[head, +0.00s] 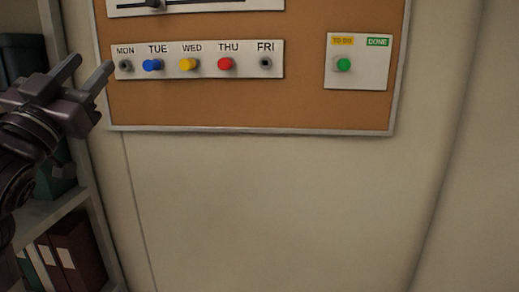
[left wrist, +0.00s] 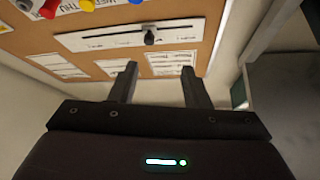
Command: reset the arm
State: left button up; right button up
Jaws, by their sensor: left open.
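My left gripper (head: 88,76) is at the left of the head view, in front of the shelf and close to the left edge of the cork board (head: 230,105). Its two fingers are apart, with nothing between them. In the left wrist view the open fingers (left wrist: 158,85) point toward the board, which shows tilted there. My left arm comes in from the left edge of the head view. My right gripper is in neither view.
The board carries a weekday strip (head: 209,70) with coloured knobs and a small to-do/done panel (head: 358,75) with a green knob. A slider panel (left wrist: 130,37) is above. A shelf (head: 50,212) holding binders (head: 75,250) stands left. The wall below the board is bare.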

pick_arm(q)
notch_tip(320, 180, down, 38)
jog(key=d+r+n+g+y, duration=0.1)
jog(key=d+n+g+y, duration=0.3)
jog(key=g, duration=0.7)
jog(key=s+d+f+g+y, duration=0.1)
jog(key=s+d+f+g, duration=0.2)
jog(key=s+f+g, duration=1.2)
jog(key=s+f+t+b, duration=0.1)
jog(key=s+f, duration=0.2)
jog(key=f, duration=1.1)
jog(key=s+f+t+b, duration=0.2)
jog(key=s+f, duration=0.1)
jog(key=f, duration=1.1)
jog(key=s+f+t+b, duration=0.1)
jog(key=s+f, duration=0.1)
jog(key=f, duration=1.2)
jog(key=s+a+f+g+b, duration=0.1)
jog(key=s+a+f+b, duration=0.1)
jog(key=s+f, duration=1.6)
jog(key=shift+s+a+f+m+b, duration=0.4)
jog(key=shift+a+f, duration=0.15)
jog(key=shift+a, duration=0.35)
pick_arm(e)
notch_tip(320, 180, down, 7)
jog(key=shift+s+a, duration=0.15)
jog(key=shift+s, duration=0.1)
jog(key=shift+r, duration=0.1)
